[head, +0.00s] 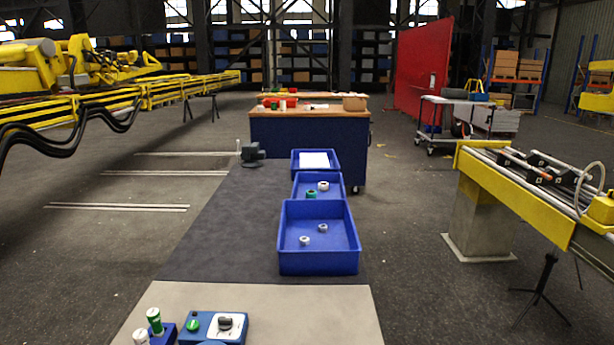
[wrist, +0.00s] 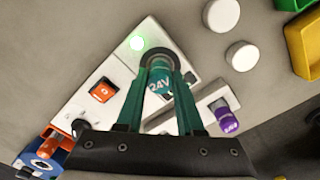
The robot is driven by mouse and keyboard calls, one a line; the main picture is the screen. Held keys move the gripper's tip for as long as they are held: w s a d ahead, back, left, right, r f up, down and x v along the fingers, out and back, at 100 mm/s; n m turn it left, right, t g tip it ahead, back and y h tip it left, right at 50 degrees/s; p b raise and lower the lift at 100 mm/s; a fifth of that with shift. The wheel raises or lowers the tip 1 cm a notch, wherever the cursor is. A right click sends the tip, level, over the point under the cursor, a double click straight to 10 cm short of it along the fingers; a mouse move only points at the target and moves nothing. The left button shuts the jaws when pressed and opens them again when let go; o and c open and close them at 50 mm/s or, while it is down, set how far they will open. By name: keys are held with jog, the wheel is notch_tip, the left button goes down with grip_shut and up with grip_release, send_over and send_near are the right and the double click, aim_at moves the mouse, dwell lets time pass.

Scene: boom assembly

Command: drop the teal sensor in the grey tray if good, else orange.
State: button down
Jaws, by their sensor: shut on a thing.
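In the wrist view, my gripper (wrist: 159,76) is shut on the teal sensor (wrist: 160,88), which carries a white 24V label. The sensor's far end meets a dark round ring on the white test box (wrist: 118,68); I cannot tell whether it is seated in it. A green lamp (wrist: 137,42) glows on that box, beside the fingers. No grey or orange tray can be made out in either view. My gripper does not show in the head view.
An orange switch (wrist: 103,90) and a purple sensor (wrist: 228,120) flank my fingers. White discs (wrist: 242,56) and a yellow bin (wrist: 305,45) lie to the right.

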jog(key=shift+r, duration=3.25)
jog(key=w+d+r+m, duration=0.2)
jog(key=w+d+r, duration=0.2)
jog(key=w+d, duration=0.45)
jog(key=w+d+r+m, duration=0.2)
jog(key=w+d+r, duration=0.25)
jog(key=w, duration=0.65)
jog(key=w+d+r+m, duration=0.2)
jog(key=d+r, duration=0.1)
jog(key=d, duration=0.7)
jog(key=w+d+r+m, duration=0.2)
jog(key=w+d+r, duration=0.1)
jog(key=d, duration=0.8)
jog(key=shift+w+d+r+m, duration=0.2)
jog(key=shift+d+r+m, duration=0.15)
jog(key=shift+r, duration=0.3)
jog(key=shift+a, duration=0.15)
